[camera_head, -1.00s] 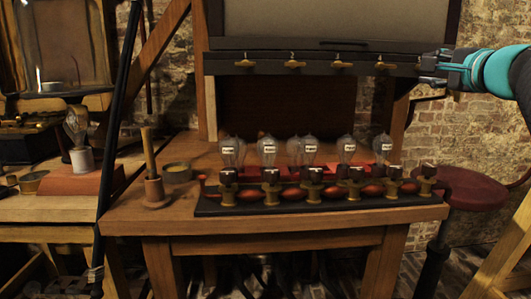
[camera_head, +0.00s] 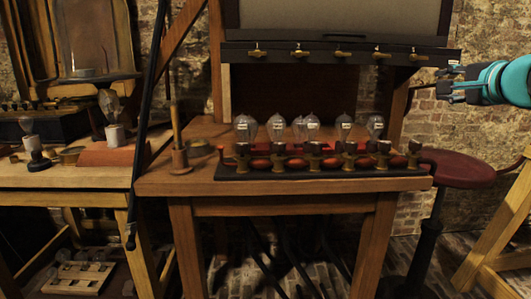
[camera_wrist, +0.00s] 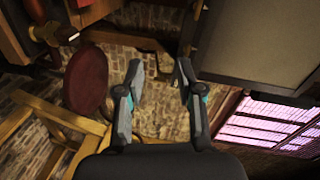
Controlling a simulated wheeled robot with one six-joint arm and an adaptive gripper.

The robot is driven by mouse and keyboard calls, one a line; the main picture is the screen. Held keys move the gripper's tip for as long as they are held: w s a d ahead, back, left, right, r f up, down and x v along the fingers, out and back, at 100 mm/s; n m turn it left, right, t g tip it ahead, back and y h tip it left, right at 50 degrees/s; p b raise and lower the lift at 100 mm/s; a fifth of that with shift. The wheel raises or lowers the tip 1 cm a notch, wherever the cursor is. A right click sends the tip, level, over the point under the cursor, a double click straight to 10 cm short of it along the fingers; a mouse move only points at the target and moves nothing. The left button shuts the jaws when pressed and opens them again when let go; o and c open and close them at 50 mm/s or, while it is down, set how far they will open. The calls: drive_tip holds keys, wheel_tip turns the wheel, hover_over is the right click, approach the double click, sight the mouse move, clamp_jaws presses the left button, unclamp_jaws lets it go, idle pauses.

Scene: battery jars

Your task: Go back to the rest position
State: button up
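My gripper (camera_head: 450,84) is at the upper right in the head view, just right of the end of the dark rail with brass switches. In the wrist view my gripper (camera_wrist: 160,95) shows its two fingers spread apart with nothing between them. Only brick wall and a wooden bar lie beyond the fingers. The workbench (camera_head: 160,187) carries a black base (camera_head: 330,171) with a row of glass bulbs (camera_head: 312,127) behind brass posts. The dark switch rail (camera_head: 400,58) hangs above, with several brass switches along it.
A round red stool (camera_head: 462,168) stands right of the bench, and it also shows in the wrist view (camera_wrist: 86,80). A yellow wooden frame (camera_head: 500,235) is at the far right. A wooden candlestick (camera_head: 179,145) stands at the bench's left. A side table (camera_head: 60,180) with bulbs is further left.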

drive_tip(key=s+a+f+n+g, duration=0.3)
drive_tip(key=f, duration=0.7)
drive_tip(key=s+a+f+n+g, duration=0.2)
drive_tip(key=s+a+f+g, duration=0.15)
drive_tip(key=f, duration=0.65)
drive_tip(key=s+a+f+n+g, duration=0.4)
drive_tip(key=s+a+f+n, duration=0.7)
drive_tip(key=s+a+f, duration=0.4)
drive_tip(key=shift+s+f+h, duration=0.3)
drive_tip(key=shift+s+f, duration=0.9)
drive_tip(key=shift+s, duration=0.55)
